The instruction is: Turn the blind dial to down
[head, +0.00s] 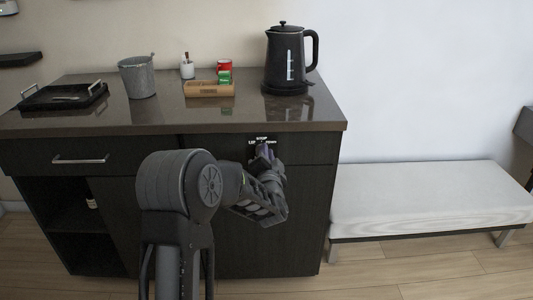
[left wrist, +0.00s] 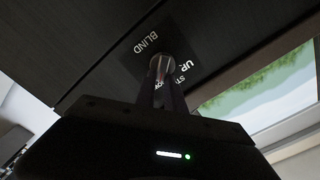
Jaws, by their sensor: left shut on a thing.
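The blind dial (left wrist: 163,66) sits on a dark label plate on the cabinet front, with "BLIND", "UP" and partly covered lettering around it in the left wrist view. My left gripper (left wrist: 160,84) is shut on the dial, one finger on each side. In the head view my left gripper (head: 264,153) reaches the cabinet front just under the small white lettering (head: 262,140), and its fingers hide the dial. I cannot tell which mark the dial points to. My right gripper is in neither view.
On the counter (head: 190,120) stand a black kettle (head: 285,62), a wooden caddy (head: 209,89), a metal bucket (head: 138,78) and a black tray (head: 63,96). A white bench (head: 430,198) stands to the right. A drawer handle (head: 80,160) sticks out at the left.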

